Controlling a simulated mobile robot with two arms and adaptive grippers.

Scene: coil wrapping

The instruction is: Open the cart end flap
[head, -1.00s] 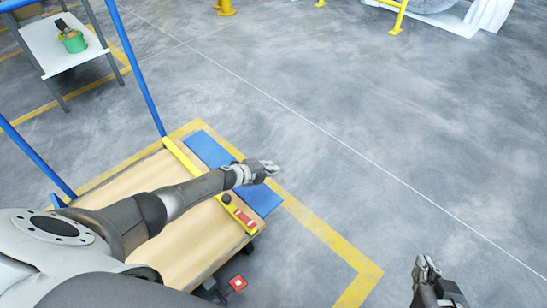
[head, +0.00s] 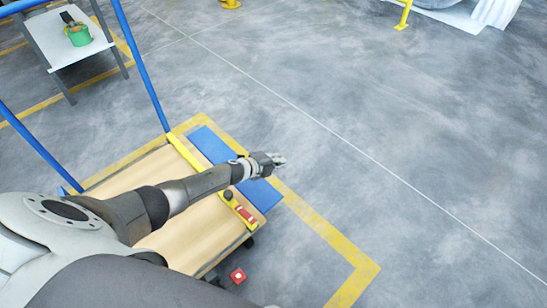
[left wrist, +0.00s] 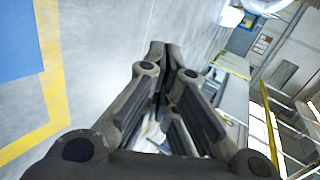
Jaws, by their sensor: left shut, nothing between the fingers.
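The cart (head: 168,222) has a tan deck with a yellow strip (head: 186,153) along its far right end. The blue end flap (head: 214,146) extends outward beyond that strip, over the floor. My left arm crosses the deck and hides the flap's middle. My left gripper (head: 279,160) is shut and empty, just past the flap's outer edge in the head view. In the left wrist view its fingers (left wrist: 172,62) meet at the tips, and a blue surface (left wrist: 18,45), probably the flap, shows at the left. I cannot tell whether the arm touches the flap.
A yellow block with a red part and a black knob (head: 240,211) sits at the deck's near right corner. Blue posts (head: 142,65) rise from the cart. A table (head: 65,45) holds a green object (head: 79,35). Yellow floor lines (head: 330,236) surround the cart; the floor rightward is clear.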

